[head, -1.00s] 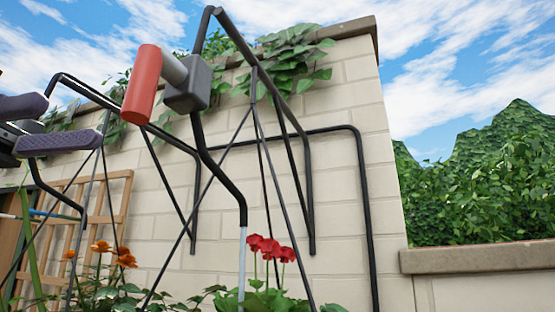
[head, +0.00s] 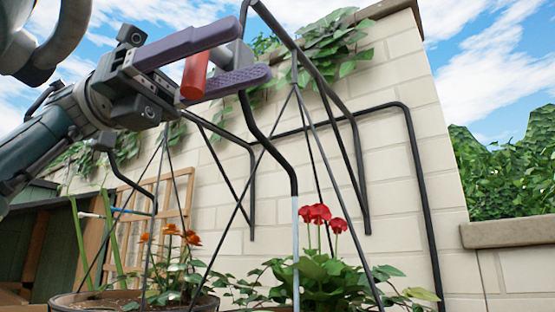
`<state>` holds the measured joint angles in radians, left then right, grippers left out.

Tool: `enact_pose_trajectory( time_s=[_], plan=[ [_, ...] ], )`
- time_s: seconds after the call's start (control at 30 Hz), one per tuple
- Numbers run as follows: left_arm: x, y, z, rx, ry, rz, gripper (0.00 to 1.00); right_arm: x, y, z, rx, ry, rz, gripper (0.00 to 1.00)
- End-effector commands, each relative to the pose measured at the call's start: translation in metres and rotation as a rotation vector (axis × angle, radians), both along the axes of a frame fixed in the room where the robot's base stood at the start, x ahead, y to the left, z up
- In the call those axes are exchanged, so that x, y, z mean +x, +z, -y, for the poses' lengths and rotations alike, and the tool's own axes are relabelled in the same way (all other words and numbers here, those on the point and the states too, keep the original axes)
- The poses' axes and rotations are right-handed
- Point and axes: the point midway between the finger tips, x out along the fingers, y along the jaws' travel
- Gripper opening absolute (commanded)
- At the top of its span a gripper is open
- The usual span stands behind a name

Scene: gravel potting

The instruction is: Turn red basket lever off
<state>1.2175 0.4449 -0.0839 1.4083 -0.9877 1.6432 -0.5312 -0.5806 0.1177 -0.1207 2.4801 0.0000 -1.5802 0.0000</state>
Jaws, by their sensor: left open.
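The lever has a red cylindrical handle (head: 194,77) and hangs on the black pipe frame, at the upper left of the head view. My left gripper (head: 254,52) has purple fingers, one above and one below, standing apart with the red handle between them. The upper finger hides the top of the handle. I cannot tell whether a finger touches it. The grey block (head: 241,55) behind the handle is partly covered by the fingers. Red flowers (head: 319,215) grow below, beside a pale tube (head: 296,250) coming down from the pipe. My right gripper is out of view.
Black pipes (head: 415,180) and thin hanger rods cross the space right of and below the gripper. A planter with orange flowers (head: 172,230) hangs at the lower left. A pale block wall (head: 400,75) with ivy and a wooden trellis (head: 180,195) stand behind.

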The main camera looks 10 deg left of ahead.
Motion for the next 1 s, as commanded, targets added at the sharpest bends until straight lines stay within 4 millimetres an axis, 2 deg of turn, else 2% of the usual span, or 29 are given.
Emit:
enact_pose_trajectory(
  time_s=[0.17,0.67,1.0],
  plan=[
    [0.0001,0.0003,0.0,0.0,0.0,0.0,0.56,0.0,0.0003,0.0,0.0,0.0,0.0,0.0],
    [0.0003,0.0001,-0.0004,0.0,0.0,0.0,0.0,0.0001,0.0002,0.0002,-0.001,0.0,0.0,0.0],
    [0.0003,0.0,-0.0005,0.0,0.0,0.0,0.0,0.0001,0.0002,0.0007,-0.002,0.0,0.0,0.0]
  ],
)
